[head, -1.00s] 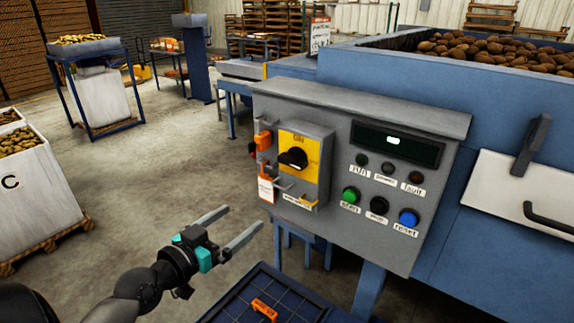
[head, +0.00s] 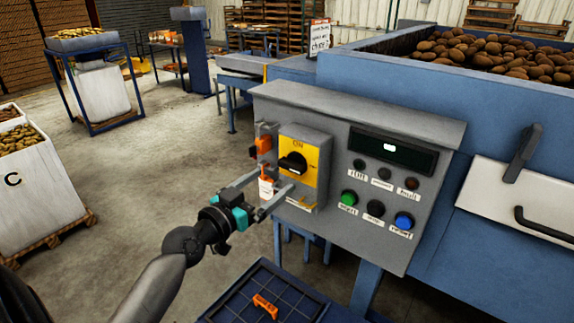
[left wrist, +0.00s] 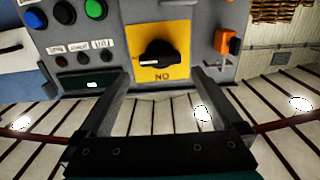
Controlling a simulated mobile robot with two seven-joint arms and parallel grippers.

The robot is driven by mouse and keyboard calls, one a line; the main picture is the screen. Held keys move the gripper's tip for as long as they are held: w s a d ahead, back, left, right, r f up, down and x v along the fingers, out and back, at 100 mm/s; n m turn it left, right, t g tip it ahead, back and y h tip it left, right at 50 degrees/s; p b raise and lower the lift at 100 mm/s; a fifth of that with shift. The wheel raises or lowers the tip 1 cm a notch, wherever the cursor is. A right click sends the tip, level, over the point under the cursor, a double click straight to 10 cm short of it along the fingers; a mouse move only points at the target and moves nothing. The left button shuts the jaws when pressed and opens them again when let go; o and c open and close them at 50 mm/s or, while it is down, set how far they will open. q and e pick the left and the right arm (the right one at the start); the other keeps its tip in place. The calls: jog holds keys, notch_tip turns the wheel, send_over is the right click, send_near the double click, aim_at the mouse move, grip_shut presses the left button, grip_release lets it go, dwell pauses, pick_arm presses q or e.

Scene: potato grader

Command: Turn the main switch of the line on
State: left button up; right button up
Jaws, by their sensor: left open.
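The main switch is a black rotary knob (head: 293,163) on a yellow plate (head: 313,152) at the left of the grey control panel (head: 340,118). ON is printed at the plate's top. The knob lies crosswise, its white mark toward the plate's side rather than ON. My left gripper (head: 270,184) is open and empty, just in front of and below the switch in the head view. In the left wrist view the knob (left wrist: 162,54) appears upside down, centred between and beyond the fingertips (left wrist: 160,72), apart from them. My right gripper is out of view.
Orange padlocks (head: 263,145) and a tag (head: 266,187) hang at the panel's left edge. Green, black and blue buttons (head: 403,220) sit right of the switch. A blue gridded tray (head: 235,300) with an orange piece (head: 265,306) lies below. Open floor is to the left.

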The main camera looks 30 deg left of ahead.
aim_at(288, 168)
pick_arm(q)
jog(key=shift+w+d+p, duration=0.15)
jog(key=shift+w+p, duration=0.15)
jog(key=shift+w, duration=1.5)
jog(key=shift+w+d+p, duration=0.15)
jog(key=shift+w+p, duration=0.1)
jog(key=shift+w, duration=1.5)
jog(key=c, duration=1.1)
